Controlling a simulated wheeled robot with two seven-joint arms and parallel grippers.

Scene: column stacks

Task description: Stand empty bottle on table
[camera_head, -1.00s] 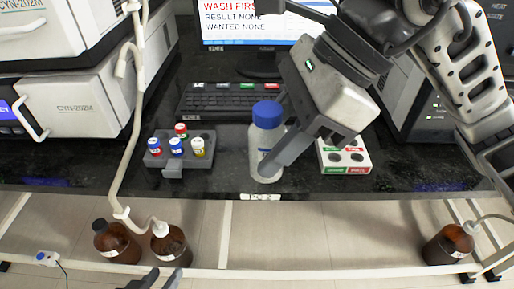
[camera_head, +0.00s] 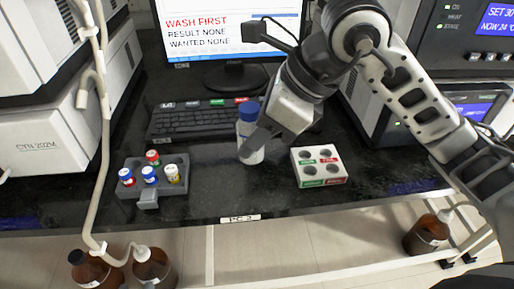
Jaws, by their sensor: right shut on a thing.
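A pale bottle with a blue cap (camera_head: 250,112) stands upright over the black table (camera_head: 215,195), in front of the keyboard. My right gripper (camera_head: 252,147) comes in from the upper right and is shut on the bottle's body. A finger hides part of the bottle. I cannot tell whether the bottle's base touches the table top or is just above it, nor whether the bottle is empty. My left gripper is out of view.
A grey rack (camera_head: 178,187) with several capped vials is left of the bottle. A white box with holes (camera_head: 320,168) is to the right. The keyboard (camera_head: 195,122) and monitor (camera_head: 232,40) are behind. Brown bottles (camera_head: 152,270) are below the front edge. Table between rack and box is clear.

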